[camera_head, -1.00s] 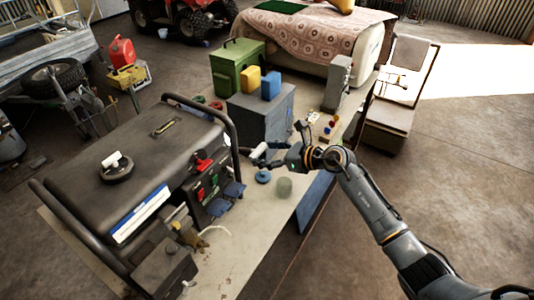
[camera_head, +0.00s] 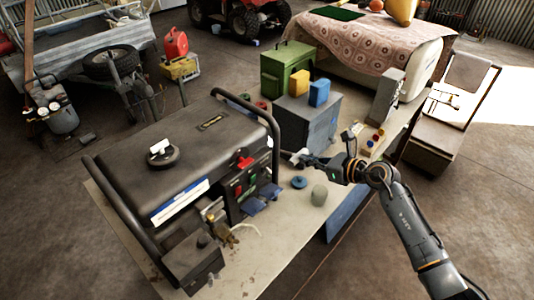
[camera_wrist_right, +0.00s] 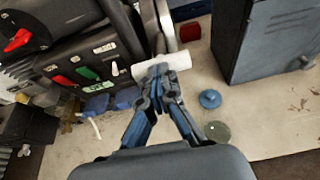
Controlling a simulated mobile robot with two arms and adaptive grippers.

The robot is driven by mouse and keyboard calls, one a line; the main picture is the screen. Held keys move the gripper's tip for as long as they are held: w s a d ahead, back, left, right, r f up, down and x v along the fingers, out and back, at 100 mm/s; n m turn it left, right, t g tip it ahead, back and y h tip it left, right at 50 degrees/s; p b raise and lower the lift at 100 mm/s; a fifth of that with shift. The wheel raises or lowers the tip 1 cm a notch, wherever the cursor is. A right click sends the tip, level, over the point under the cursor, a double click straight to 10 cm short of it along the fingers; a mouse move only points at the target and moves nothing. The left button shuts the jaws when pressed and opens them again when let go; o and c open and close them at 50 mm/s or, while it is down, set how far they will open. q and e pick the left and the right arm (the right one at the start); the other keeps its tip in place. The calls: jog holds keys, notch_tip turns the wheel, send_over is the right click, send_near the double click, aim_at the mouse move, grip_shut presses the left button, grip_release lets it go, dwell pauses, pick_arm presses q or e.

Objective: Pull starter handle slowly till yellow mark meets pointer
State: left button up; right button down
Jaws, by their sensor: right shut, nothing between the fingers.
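The black generator (camera_head: 170,150) stands on the bench with a tube frame around it. A white bar-shaped handle (camera_wrist_right: 160,66) lies crosswise at the tips of my right gripper in the right wrist view, beside the frame tube. My right gripper (camera_wrist_right: 158,76) has its fingers together. In the head view my right gripper (camera_head: 312,160) is just right of the generator's frame, above the bench. I cannot tell whether the fingertips touch the handle. No cord, yellow mark or pointer can be made out. My left gripper is not in view.
A blue-grey cabinet (camera_head: 312,120) stands behind the gripper with yellow and blue blocks on top. A blue knob-shaped piece (camera_head: 299,182) and a greenish round object (camera_head: 319,195) are on the bench (camera_head: 265,215). A green box (camera_head: 286,68) is farther back.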

jog(key=shift+s+d+f, duration=0.1)
jog(key=shift+s+d, duration=0.05)
jog(key=shift+d, duration=0.05)
jog(key=p+v, duration=0.2)
jog(key=v, duration=1.5)
jog(key=shift+f, duration=0.25)
dwell(3.0)
jog(key=shift+s+d, duration=0.1)
jog(key=shift+d, duration=0.05)
jog(key=c, duration=2.1)
grip_release()
jog(key=o, duration=0.5)
